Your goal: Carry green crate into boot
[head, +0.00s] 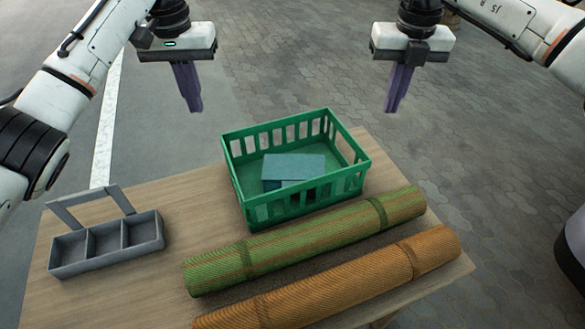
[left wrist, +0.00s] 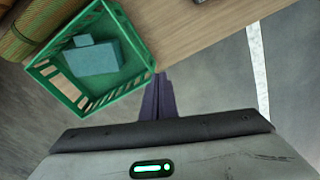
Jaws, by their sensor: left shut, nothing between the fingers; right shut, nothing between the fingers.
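The green crate (head: 256,208) stands upright at the far edge of the wooden table, with slotted walls. It holds blue-grey blocks (head: 293,168). My left gripper (head: 195,108) is shut and empty, above and beyond the crate's far left corner. My right gripper (head: 393,108) is shut and empty, up and to the right of the crate's far right corner. Neither touches the crate in the head view. In the left wrist view the crate (left wrist: 140,86) lies to the upper left, with the shut left fingers (left wrist: 157,82) near its corner. No boot is in view.
A green rolled mat (head: 310,238) and an orange rolled mat (head: 340,283) lie in front of the crate. A grey divided caddy with a handle (head: 108,262) stands at the left of the table (head: 190,200). Paved ground with a white line (head: 108,130) lies beyond.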

